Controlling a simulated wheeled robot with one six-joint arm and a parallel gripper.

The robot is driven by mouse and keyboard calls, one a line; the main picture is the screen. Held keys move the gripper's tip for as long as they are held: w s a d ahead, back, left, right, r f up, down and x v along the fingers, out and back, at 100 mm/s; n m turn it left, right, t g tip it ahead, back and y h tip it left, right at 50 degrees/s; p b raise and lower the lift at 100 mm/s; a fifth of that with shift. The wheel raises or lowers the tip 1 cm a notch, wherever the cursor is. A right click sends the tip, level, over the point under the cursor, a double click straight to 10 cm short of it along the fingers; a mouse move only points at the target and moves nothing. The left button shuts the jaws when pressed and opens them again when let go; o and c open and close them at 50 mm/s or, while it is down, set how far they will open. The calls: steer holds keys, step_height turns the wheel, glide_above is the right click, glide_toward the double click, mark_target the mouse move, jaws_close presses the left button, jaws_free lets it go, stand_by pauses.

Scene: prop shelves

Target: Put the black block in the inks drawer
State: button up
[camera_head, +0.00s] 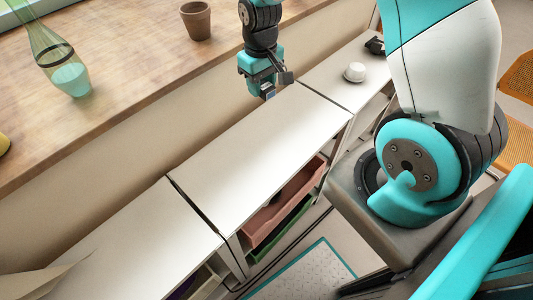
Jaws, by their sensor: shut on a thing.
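My gripper (271,90) hangs over the back edge of the middle white cabinet top, pointing down. It is shut on a small dark thing, taken as the black block, mostly hidden by the fingers. A pinkish-red drawer (285,207) stands pulled out at the front of this cabinet. A green drawer (281,232) shows just below it, also partly out. No label is readable, so I cannot tell which is the inks drawer.
A white cup (355,72) and a black object (375,46) stand on the right cabinet top. A wooden counter (130,50) behind holds a brown pot (196,20) and a green glass vase (65,70). The middle cabinet top (250,150) is clear.

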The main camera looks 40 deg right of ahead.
mark_target(268, 142)
steer(key=d+f+b, duration=0.1)
steer(key=b, duration=0.3)
steer(key=shift+f+n+b, duration=0.2)
steer(key=shift+n+b, duration=0.1)
steer(key=shift+b, duration=0.1)
steer(key=b, duration=0.2)
steer(key=s+r+b, duration=0.1)
steer(key=b, duration=0.1)
steer(key=shift+s+d+n, duration=0.15)
steer(key=shift+d+n, duration=0.05)
steer(key=shift+n, duration=0.1)
step_height(268, 142, down, 20)
steer(key=shift+r+b, duration=0.25)
steer(key=shift+b, duration=0.55)
steer(key=shift+f, duration=0.15)
steer(key=o, duration=0.9)
